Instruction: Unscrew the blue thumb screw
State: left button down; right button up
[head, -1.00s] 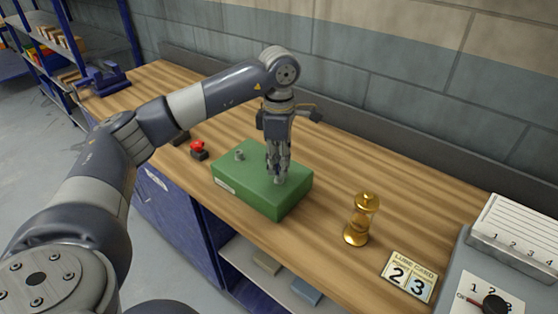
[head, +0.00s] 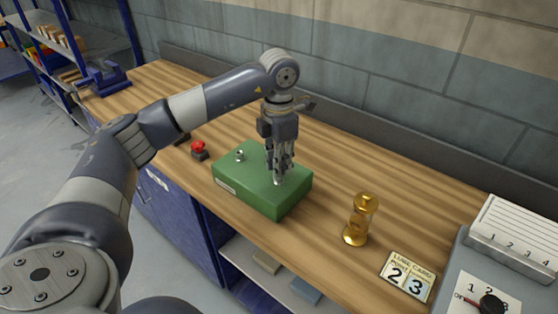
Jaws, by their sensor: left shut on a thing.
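A green box (head: 253,195) sits on the wooden workbench in the head view. My left gripper (head: 279,178) points straight down over the right part of its top. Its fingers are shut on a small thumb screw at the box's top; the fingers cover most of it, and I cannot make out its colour. A small silver-grey knob (head: 239,155) stands on the left part of the box's top, apart from the gripper. My right gripper is not in view.
A red button (head: 198,148) is left of the box. The bench behind the box is clear.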

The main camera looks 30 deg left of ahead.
pick_arm(q)
jog(key=shift+n, duration=0.4)
jog(key=n, duration=0.2)
jog(key=shift+n, duration=0.4)
jog(key=shift+n+p, duration=0.35)
jog(key=shift+n, duration=0.55)
jog(key=shift+n, duration=1.1)
jog(key=c, duration=1.5)
grip_release()
